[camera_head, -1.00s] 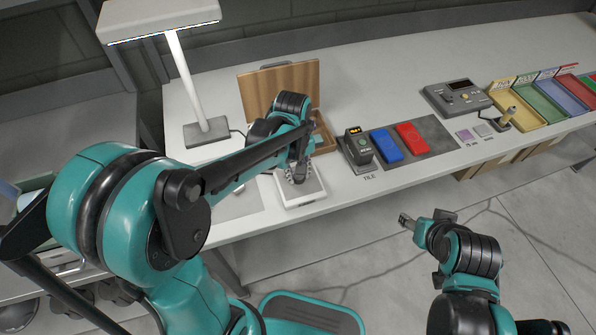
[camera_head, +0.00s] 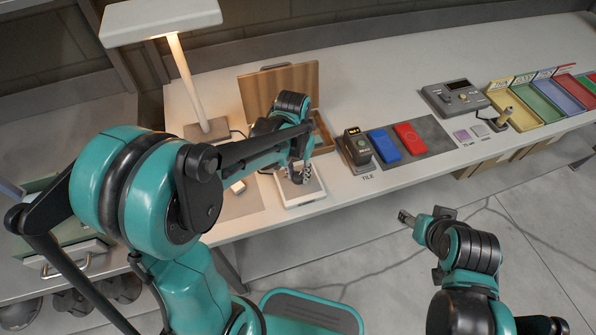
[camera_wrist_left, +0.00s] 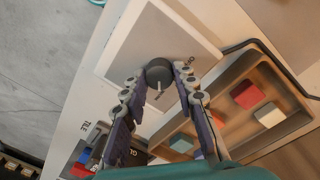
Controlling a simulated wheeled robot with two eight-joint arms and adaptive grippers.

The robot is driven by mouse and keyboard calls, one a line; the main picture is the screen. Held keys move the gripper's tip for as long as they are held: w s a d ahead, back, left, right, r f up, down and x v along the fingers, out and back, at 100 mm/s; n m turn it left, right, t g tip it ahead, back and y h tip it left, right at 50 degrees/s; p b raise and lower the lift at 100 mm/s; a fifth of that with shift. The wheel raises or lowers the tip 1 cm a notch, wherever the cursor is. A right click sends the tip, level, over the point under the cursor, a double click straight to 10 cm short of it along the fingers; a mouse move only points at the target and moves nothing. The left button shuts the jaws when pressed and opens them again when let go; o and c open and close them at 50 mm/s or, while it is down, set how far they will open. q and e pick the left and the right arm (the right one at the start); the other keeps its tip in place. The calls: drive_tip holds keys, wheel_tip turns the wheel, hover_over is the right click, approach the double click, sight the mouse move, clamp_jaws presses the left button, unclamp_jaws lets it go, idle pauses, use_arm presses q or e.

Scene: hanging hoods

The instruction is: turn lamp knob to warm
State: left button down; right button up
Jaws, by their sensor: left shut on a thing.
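The lamp (camera_head: 160,18) stands at the left of the table and gives a warm, yellowish light. The dark round lamp knob (camera_wrist_left: 158,72) sits on a white box with a light grey top (camera_head: 305,192) at the table's front edge. My left gripper (camera_head: 299,178) is shut on the knob, with one finger on each side of it in the left wrist view (camera_wrist_left: 157,80). The knob's pale pointer line faces the bottom of that view, toward a small label; the lettering is hard to read. My right gripper (camera_head: 404,217) hangs in front of the table, away from everything.
An open wooden box (camera_head: 277,90) with small colored blocks is behind the knob box. A dark meter (camera_head: 356,146), a blue tile (camera_head: 384,146) and a red tile (camera_head: 409,139) lie to the right. Colored trays (camera_head: 510,99) stand at far right.

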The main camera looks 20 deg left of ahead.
sight(296, 175)
use_arm(q)
drive_tip(key=shift+m, duration=0.4)
drive_tip(key=c, duration=1.2)
unclamp_jaws()
drive_tip(key=r, duration=1.2)
drive_tip(key=shift+a, duration=0.3)
